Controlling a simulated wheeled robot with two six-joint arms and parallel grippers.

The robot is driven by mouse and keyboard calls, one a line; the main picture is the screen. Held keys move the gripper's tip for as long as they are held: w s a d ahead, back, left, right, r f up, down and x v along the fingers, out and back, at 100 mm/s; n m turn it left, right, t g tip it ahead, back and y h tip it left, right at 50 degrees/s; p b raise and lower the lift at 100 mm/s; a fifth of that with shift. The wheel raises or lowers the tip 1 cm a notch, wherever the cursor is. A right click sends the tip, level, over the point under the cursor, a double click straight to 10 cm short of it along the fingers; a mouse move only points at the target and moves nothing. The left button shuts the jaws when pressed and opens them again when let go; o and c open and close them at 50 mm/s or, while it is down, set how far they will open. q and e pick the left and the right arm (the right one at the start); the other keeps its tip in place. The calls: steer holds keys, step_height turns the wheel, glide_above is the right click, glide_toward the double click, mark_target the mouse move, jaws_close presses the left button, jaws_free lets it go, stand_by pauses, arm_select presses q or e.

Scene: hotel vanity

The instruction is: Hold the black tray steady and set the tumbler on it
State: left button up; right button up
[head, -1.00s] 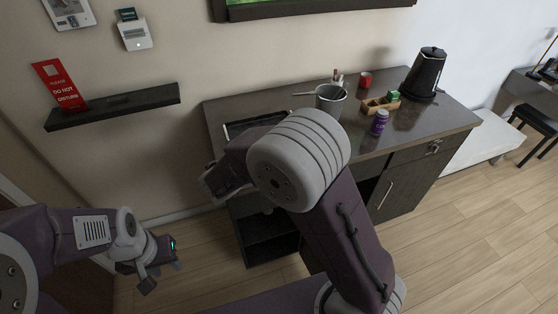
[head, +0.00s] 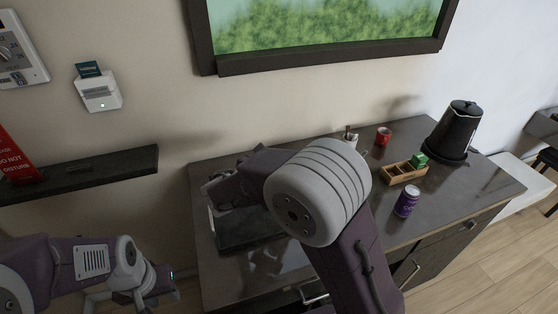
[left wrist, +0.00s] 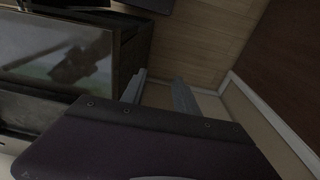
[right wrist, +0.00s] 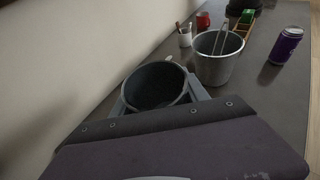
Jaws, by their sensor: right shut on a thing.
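The black tray (head: 240,238) lies on the left part of the vanity top, partly hidden by my right arm in the head view. My right gripper (head: 215,188) is above the tray's back left side. In the right wrist view its fingers are shut on the dark grey tumbler (right wrist: 155,85), which is seen from its open mouth. The tumbler is hard to make out in the head view. My left gripper (head: 160,284) is low at the left, apart from the tray and beside the vanity. In the left wrist view its fingers (left wrist: 160,92) stand apart with nothing between them.
A metal bucket (right wrist: 218,68) with tongs stands beyond the tumbler. A small cup (right wrist: 185,38), red mug (head: 383,136), wooden box (head: 404,173), purple can (head: 406,201) and black kettle (head: 455,130) are farther right. A dark wall shelf (head: 110,170) is above my left arm.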

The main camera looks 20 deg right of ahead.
arm_select(q)
steer(key=shift+w+d+f, duration=0.15)
steer(key=shift+w+f, duration=0.05)
steer(key=shift+w, duration=0.15)
steer(key=shift+c, duration=0.3)
steer(key=w+d+r+n+g, duration=0.15)
steer(key=w+d+r, duration=0.25)
steer(key=w+r, duration=0.95)
steer(key=m, duration=0.1)
glide_toward(210, 211)
steer(key=shift+w+d+f, duration=0.1)
steer(key=shift+w+d, duration=0.05)
steer(key=shift+w, duration=0.15)
step_height(210, 211, down, 12)
steer(key=shift+r, duration=0.1)
jaws_close()
